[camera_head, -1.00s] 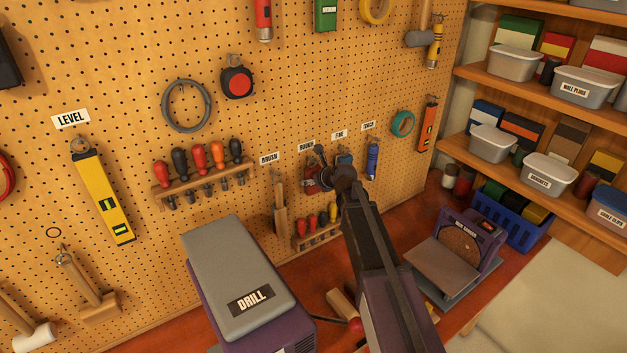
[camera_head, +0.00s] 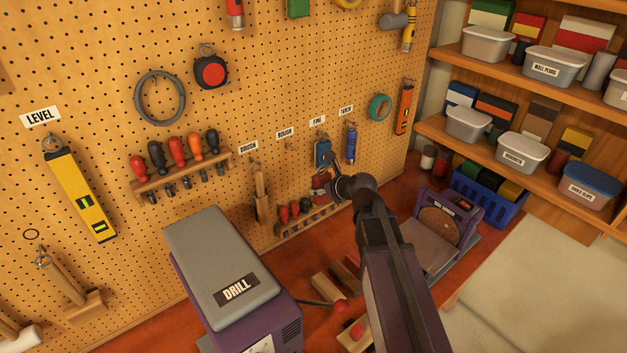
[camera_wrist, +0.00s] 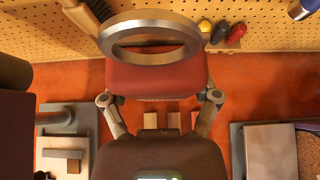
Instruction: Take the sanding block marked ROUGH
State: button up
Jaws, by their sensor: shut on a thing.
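The red sanding block (camera_wrist: 158,80) with a large metal ring (camera_wrist: 150,40) fills the middle of the wrist view. My gripper (camera_wrist: 160,98) is shut on it, one finger at each side. In the head view, the block (camera_head: 320,184) is partly hidden behind my gripper (camera_head: 330,180). It is off the board, above the bench and in front of a small screwdriver rack. The ROUGH label (camera_head: 285,132) has an empty peg place below it. A blue block (camera_head: 322,151) hangs under the FINE label (camera_head: 318,120). No lettering shows on the held block.
The drill case (camera_head: 236,285) stands at front left on the red bench. A sander (camera_head: 445,225) stands right of my arm. A brush (camera_head: 260,195) and a blue torch (camera_head: 351,143) hang nearby. Wood pieces (camera_head: 330,290) lie on the bench.

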jog(key=shift+s+d, duration=0.4)
jog(key=shift+s, duration=0.2)
jog(key=shift+s+d, duration=0.35)
jog(key=shift+s, duration=0.25)
jog(key=o, duration=0.6)
jog(key=c, duration=0.7)
